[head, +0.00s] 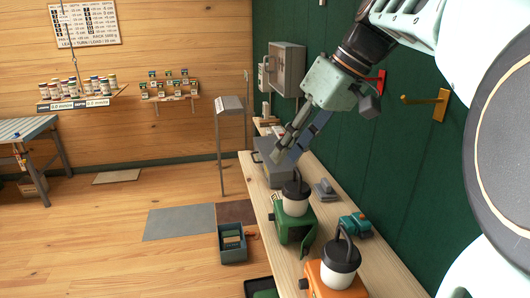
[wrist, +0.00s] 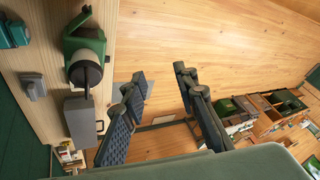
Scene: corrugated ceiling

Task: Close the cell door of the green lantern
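The green lantern (head: 290,232), with a white globe and dark top handle, stands on the wooden bench in the head view. Its green cell door (head: 310,239) sticks out from the right side of the body, so it is open.
An orange lantern (head: 340,277) stands nearer on the bench, with a teal item (head: 355,225) behind it. A grey box (head: 268,158) sits near my fingers; it also shows in the wrist view (wrist: 79,121). A dark bin (head: 232,246) is on the floor. Floor left of the bench is mostly open.

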